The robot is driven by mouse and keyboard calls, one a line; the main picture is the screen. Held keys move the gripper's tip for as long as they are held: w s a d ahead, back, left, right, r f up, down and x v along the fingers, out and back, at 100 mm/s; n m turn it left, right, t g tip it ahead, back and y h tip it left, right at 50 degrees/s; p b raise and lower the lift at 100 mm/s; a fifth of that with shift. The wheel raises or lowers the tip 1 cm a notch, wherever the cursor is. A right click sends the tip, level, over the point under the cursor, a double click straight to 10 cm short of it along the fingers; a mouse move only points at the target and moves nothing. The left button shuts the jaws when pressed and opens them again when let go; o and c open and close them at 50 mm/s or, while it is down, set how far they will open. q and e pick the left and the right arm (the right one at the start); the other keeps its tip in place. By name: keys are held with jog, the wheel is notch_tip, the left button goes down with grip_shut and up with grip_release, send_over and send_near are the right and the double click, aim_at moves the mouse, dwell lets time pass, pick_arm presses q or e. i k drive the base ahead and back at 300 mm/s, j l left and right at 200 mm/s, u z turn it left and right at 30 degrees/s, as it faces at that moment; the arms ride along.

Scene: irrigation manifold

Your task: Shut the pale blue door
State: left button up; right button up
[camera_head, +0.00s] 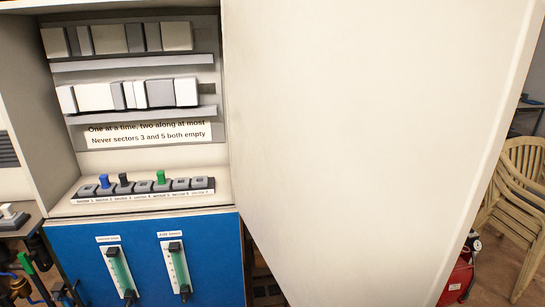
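A large door (365,130) fills the middle and right of the head view. It stands open, joined to the right side of the cabinet and swung out towards me. The face I see is off-white, not pale blue; its other face is hidden. The open cabinet (150,160) is to its left, with its shelves showing. Neither of my grippers is in view.
Inside the cabinet are grey and white modules (130,95), a printed sign (148,132) and a row of sockets (145,190) with blue, black and green pegs. Below is a blue panel (142,265) with two gauges. Stacked beige chairs (515,200) and a red object (457,283) stand beyond the door.

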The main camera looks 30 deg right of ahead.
aim_at(369, 137)
jog(key=l+u, duration=0.1)
jog(key=l, duration=0.5)
jog(key=k+l+u, duration=0.1)
jog(key=l, duration=0.45)
jog(key=k+l+u, duration=0.15)
jog(key=l, duration=0.45)
